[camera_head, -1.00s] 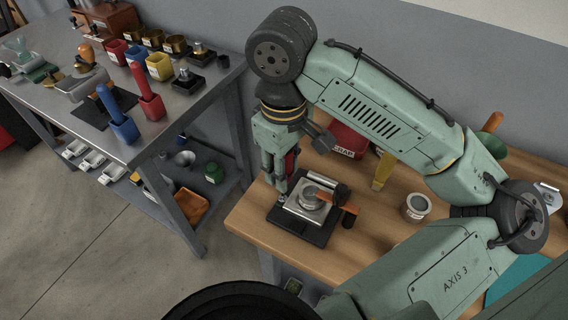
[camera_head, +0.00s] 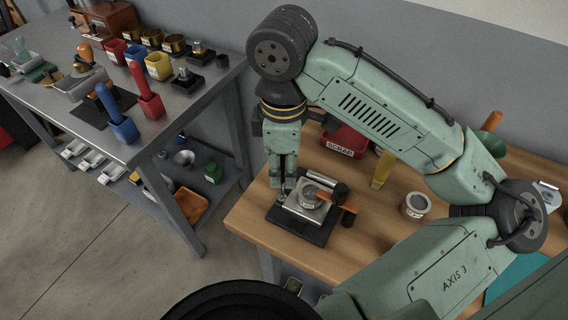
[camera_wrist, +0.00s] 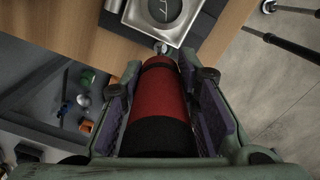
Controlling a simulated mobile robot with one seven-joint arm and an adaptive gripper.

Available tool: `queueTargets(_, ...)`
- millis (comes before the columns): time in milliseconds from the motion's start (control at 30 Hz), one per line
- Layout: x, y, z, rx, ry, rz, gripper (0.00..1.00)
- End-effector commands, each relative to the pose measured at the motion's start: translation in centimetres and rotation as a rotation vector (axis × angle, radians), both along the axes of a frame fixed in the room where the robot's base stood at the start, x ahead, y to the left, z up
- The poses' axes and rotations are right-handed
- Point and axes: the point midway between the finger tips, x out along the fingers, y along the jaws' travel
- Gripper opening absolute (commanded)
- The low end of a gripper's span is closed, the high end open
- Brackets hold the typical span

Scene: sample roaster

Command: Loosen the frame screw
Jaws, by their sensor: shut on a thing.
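My gripper (camera_head: 283,168) is shut on a red and black cylindrical handle, seen in the wrist view (camera_wrist: 158,95) between my two jaws. The tool points down over the left corner of a silver frame (camera_head: 302,212) on a black base (camera_head: 297,229). In the wrist view a small round metal part (camera_wrist: 161,47) shows at the frame's corner, at the far end of the handle. I cannot tell whether it is the screw or the tool's tip. The tool's working end is mostly hidden.
Behind stands a red bin (camera_head: 347,142) marked SCRAP. A small round tin (camera_head: 415,205) stands to the right on the wooden bench (camera_head: 372,235). A metal table (camera_head: 60,105) with several cups stands at left.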

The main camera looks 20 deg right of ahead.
Motion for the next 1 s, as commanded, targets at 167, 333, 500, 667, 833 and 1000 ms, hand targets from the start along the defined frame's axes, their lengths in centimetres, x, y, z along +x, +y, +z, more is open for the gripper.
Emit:
queueTargets(167, 0.04, -0.02, 0.0, 0.0, -0.001, 0.087, 0.0)
queueTargets(333, 0.04, -0.02, 0.0, 0.0, -0.001, 0.085, 0.0)
queueTargets(500, 0.07, -0.02, 0.0, 0.0, -0.001, 0.178, 0.0)
queueTargets(667, 0.13, -0.05, 0.0, 0.0, -0.001, 0.365, 0.0)
queueTargets(833, 0.15, -0.06, 0.0, 0.0, -0.001, 0.427, 0.0)
queueTargets(1000, 0.15, -0.06, 0.0, 0.0, -0.001, 0.425, 0.0)
